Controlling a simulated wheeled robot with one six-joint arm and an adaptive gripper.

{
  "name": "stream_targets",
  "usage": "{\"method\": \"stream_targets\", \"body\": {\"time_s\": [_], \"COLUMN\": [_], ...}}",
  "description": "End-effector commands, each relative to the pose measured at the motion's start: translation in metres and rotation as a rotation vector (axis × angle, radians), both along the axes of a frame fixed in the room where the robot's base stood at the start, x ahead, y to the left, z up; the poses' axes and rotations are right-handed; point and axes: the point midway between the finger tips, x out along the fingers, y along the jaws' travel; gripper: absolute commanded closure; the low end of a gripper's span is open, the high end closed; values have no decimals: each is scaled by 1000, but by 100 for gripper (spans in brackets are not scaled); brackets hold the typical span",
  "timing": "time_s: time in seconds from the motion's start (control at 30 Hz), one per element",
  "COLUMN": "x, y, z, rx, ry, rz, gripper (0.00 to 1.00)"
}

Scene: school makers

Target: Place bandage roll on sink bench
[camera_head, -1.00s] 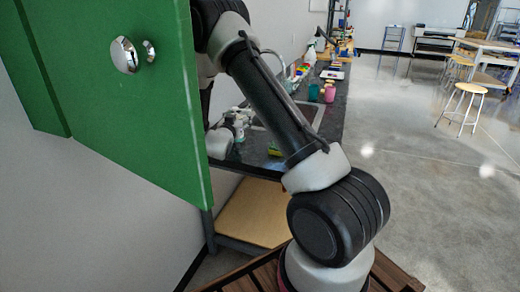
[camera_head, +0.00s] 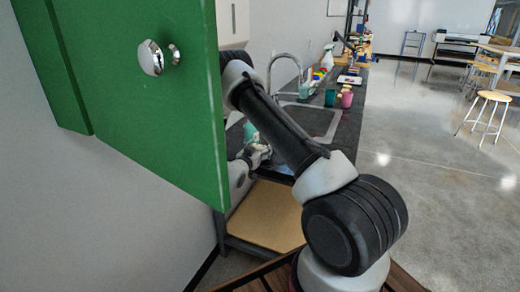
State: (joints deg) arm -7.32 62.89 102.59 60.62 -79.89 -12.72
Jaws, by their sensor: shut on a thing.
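The sink bench (camera_head: 349,122) is a long dark counter running away from me along the wall, with a sunken basin (camera_head: 318,121) and a chrome tap (camera_head: 288,62). My gripper (camera_head: 262,153) is small and partly hidden behind my own arm, over the near left end of the bench. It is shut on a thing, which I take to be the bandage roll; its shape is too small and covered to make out. A teal item (camera_head: 250,132) shows just behind the gripper. I cannot tell whether the held thing touches the bench.
A green cabinet door (camera_head: 140,110) with a round silver knob (camera_head: 151,57) stands open close at the left. A teal cup (camera_head: 330,97), a pink cup (camera_head: 347,99) and a spray bottle (camera_head: 327,58) stand farther along the bench. A stool (camera_head: 492,97) stands right; the floor between is clear.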

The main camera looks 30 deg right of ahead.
Motion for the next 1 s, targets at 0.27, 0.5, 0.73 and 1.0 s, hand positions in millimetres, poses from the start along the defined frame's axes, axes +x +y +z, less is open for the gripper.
{"method": "stream_targets", "body": {"time_s": [0.27,0.5,0.73,1.0], "x": [0,0,-2,-35], "y": [0,0,4,47], "z": [-2,-2,1,3], "rx": [1,0,0,0], "ry": [1,1,1,2], "rz": [0,0,2,5], "gripper": [18,13,13,13]}}
